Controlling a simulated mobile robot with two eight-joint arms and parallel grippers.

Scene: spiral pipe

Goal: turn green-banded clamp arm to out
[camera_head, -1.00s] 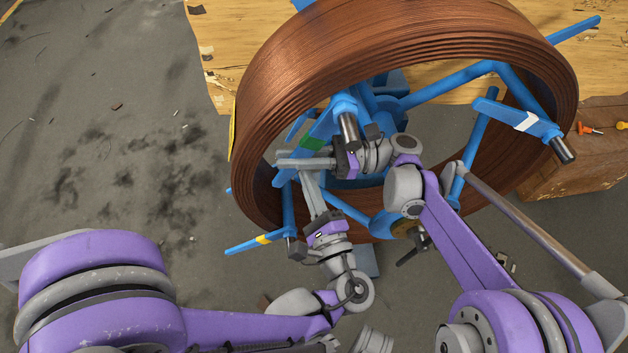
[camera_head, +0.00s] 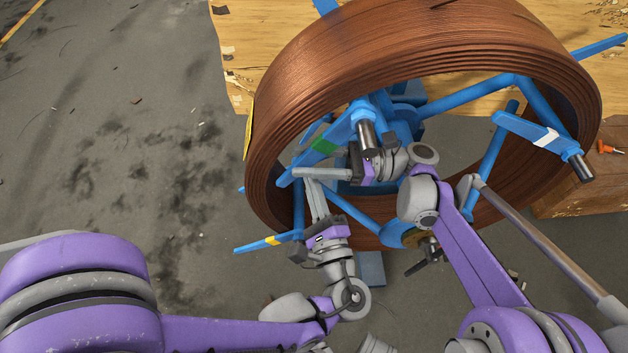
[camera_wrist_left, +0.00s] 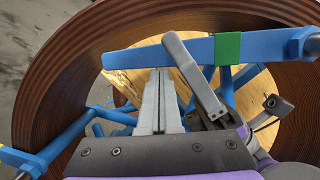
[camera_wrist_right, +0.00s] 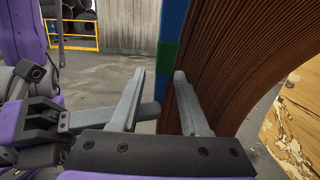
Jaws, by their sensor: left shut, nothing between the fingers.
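The green-banded clamp arm (camera_head: 341,131) is blue and slants down-left from its pivot in front of the copper coil in the head view. Its green band (camera_wrist_left: 228,47) shows clearly in the left wrist view. My right gripper (camera_wrist_right: 157,73) is open; in the right wrist view the clamp arm shows in the gap between its fingers. One right finger crosses in front of the arm in the left wrist view. Contact cannot be told. My left gripper (camera_wrist_left: 161,72) is shut and empty, its fingertips just below the arm, beside the right gripper's finger.
The copper coil (camera_head: 300,75) surrounds the blue spokes. A yellow-banded arm (camera_head: 255,244) is at lower left and a white-banded arm (camera_head: 530,130) at right. A wooden box (camera_head: 570,195) stands at right. The floor at left is open.

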